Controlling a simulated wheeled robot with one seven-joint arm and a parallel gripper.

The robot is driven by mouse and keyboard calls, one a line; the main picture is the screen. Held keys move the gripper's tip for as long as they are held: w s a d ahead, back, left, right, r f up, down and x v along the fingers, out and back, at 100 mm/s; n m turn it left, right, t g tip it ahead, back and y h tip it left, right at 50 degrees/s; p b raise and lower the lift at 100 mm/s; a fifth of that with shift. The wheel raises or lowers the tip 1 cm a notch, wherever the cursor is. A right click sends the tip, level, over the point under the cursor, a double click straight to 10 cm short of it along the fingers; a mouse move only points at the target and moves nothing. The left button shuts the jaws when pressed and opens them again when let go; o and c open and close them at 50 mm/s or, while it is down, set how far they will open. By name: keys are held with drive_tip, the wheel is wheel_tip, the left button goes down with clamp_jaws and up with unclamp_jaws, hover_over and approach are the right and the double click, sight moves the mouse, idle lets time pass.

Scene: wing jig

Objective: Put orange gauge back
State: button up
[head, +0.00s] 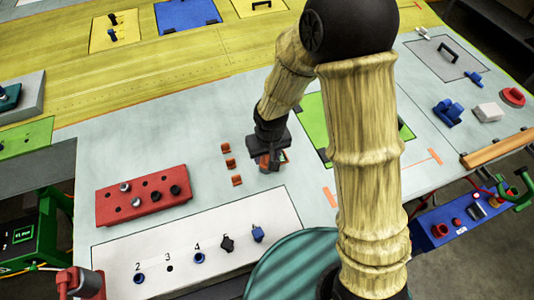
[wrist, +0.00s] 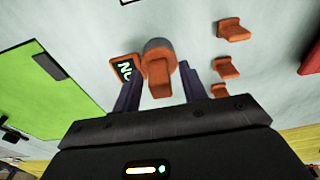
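The orange gauge (wrist: 160,75), with an orange grip and a grey round part, shows in the wrist view between my fingers. An orange tag (wrist: 126,69) with white letters on black, partly cut off to "NO", lies beside it. My gripper (wrist: 160,82) is open, with one finger on each side of the gauge and gaps visible to both. In the head view my gripper (head: 270,160) is low over the pale work surface, and it hides most of the gauge. Whether the gauge touches the surface is unclear.
Several small orange brackets (head: 231,163) stand just left of my gripper. A red block (head: 142,196) with holes and pegs is farther left. A white numbered board (head: 185,268) with blue and black pegs lies in front. A green panel (head: 313,118) is behind my arm.

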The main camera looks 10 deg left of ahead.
wheel_tip(320, 180, up, 12)
drive_tip(key=s+b, duration=0.1)
drive_tip(key=shift+s+d, duration=0.2)
drive_tip(key=shift+d, duration=0.15)
idle(0.4)
idle(0.5)
drive_tip(key=s+d+f+m, duration=0.1)
drive_tip(key=s+d+m, duration=0.1)
drive_tip(key=d, duration=0.7)
drive_tip(key=s+d+m+t, duration=0.1)
drive_tip(key=s+d+m, duration=0.2)
drive_tip(key=d, duration=0.7)
drive_tip(key=shift+d+f+h, duration=0.15)
drive_tip(key=shift+f+h, duration=0.15)
drive_tip(key=shift+f, duration=0.1)
drive_tip(key=shift+f+b, duration=0.1)
drive_tip(key=shift+b, duration=0.25)
